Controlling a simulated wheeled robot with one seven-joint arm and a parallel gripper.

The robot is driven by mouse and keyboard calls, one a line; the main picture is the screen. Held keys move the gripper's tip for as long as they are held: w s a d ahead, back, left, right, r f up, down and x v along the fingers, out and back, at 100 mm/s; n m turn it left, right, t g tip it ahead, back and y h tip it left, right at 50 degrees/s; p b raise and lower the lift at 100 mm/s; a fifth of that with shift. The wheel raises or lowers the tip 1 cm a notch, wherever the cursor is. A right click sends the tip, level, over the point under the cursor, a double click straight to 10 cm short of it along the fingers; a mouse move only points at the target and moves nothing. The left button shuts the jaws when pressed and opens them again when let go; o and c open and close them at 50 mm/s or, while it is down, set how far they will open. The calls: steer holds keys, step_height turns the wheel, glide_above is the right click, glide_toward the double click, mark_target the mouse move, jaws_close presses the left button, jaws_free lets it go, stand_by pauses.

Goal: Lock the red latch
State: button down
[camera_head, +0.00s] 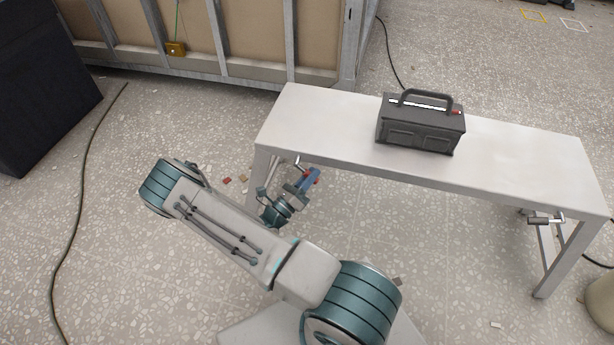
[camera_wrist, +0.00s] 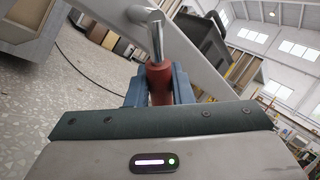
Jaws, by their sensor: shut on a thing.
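The red latch's handle (camera_wrist: 160,84) is in the wrist view, between the blue fingers of my gripper (camera_wrist: 159,92). A bare metal rod (camera_wrist: 157,40) extends beyond its far end. In the head view my gripper (camera_head: 309,180) is low, below the front edge of the white table (camera_head: 510,152) near its left legs. Small red bits of the latch (camera_head: 317,172) show around the blue fingers there. My gripper is shut on the handle. The fingers hide part of the handle, and I cannot tell the latch's locked state.
A dark toolbox (camera_head: 420,138) with a raised handle stands on the table. Another latch with a dark handle (camera_head: 540,221) is at the table's right legs. A black box (camera_head: 45,90) stands at the left. Dark cables (camera_head: 75,210) lie on the speckled floor, which has small scraps (camera_head: 227,181).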

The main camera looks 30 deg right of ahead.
steer(key=c, duration=1.3)
jaws_free()
steer(key=shift+a, duration=0.1)
steer(key=p+v, duration=0.1)
steer(key=v, duration=1.2)
steer(key=shift+s+a+p, duration=0.25)
steer(key=shift+a+p, duration=0.05)
steer(key=shift+p, duration=0.1)
steer(key=shift+f, duration=0.1)
